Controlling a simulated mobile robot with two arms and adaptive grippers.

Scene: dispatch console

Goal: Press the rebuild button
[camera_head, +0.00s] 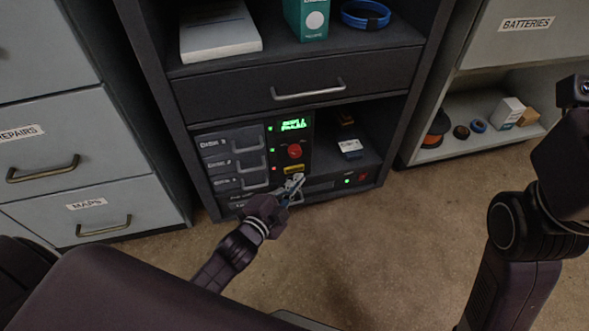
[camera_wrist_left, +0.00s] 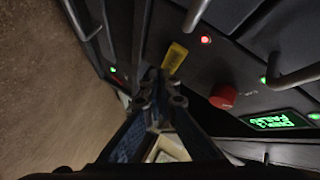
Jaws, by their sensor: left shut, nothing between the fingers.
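A dark control panel (camera_head: 279,143) sits in the lower bay of the cabinet. It carries a lit green display (camera_head: 293,125), a red knob (camera_head: 295,151) and a yellow label (camera_head: 294,169). The wrist view shows the display (camera_wrist_left: 275,122), the red knob (camera_wrist_left: 223,96) and the yellow label (camera_wrist_left: 174,58). My left gripper (camera_head: 296,181) is shut and empty, its tips just below the yellow label. In the wrist view its fingertips (camera_wrist_left: 155,88) are beside the label's end. I cannot make out a rebuild button; the fingers cover that spot. Contact cannot be told. My right gripper is not visible.
Handled drive bays (camera_head: 235,160) line the panel's left side. A drawer with a bar handle (camera_head: 308,90) is above. A small box (camera_head: 350,148) lies on the shelf to the right. My right arm stands at the right edge. The floor (camera_head: 375,240) in front is clear.

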